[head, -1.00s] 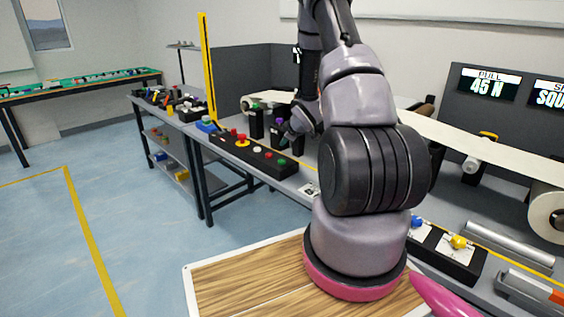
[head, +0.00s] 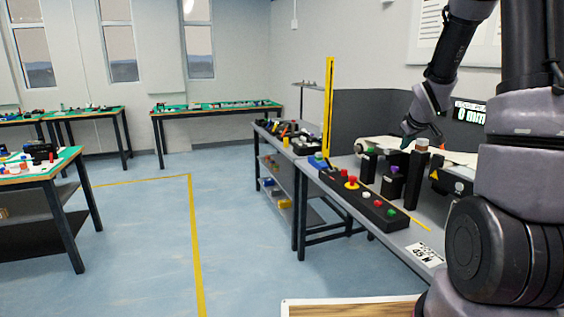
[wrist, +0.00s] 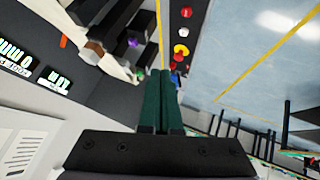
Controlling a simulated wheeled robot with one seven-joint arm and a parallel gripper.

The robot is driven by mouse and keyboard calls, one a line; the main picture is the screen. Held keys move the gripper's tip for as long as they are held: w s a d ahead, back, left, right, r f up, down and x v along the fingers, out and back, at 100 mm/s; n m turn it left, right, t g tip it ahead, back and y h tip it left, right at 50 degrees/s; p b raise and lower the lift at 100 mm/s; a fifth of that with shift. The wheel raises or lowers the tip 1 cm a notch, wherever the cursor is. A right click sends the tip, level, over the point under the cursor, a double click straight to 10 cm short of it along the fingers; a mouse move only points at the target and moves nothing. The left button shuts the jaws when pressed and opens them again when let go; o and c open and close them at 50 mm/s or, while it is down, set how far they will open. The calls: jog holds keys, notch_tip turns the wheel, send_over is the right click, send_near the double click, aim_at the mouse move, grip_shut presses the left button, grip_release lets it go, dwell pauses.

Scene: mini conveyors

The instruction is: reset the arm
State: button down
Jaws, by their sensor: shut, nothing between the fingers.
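My gripper (head: 406,141) hangs in the air at the right of the head view, over the back of the conveyor bench (head: 408,232). In the wrist view its two dark green fingers (wrist: 163,74) lie side by side, shut and empty. My arm fills the right edge of the head view, with its upper part raised and its wrist bent down. A black control box (head: 362,200) with red, yellow and green buttons lies along the bench front, apart from the gripper; its buttons also show in the wrist view.
Dark posts, one with a purple part (head: 394,170), stand on the bench below my gripper. A yellow upright (head: 329,105) rises at the bench's far end. A display (head: 468,112) is behind the arm. Green-topped tables (head: 215,105) stand far left. The blue floor between is clear.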

jog(key=s+a+r+m, duration=0.4)
jog(key=s+a+r, duration=0.2)
jog(key=s+r, duration=0.6)
jog(key=s+a+r+m+y, duration=0.2)
jog(key=s+a, duration=0.2)
jog(key=s, duration=0.5)
jog(key=s+a+r+m+g+y, duration=0.1)
jog(key=s+a+r+m, duration=0.1)
jog(key=s+a, duration=0.3)
jog(key=s, duration=0.4)
jog(key=shift+a+r+y, duration=0.25)
jog(key=shift+r+y, duration=0.15)
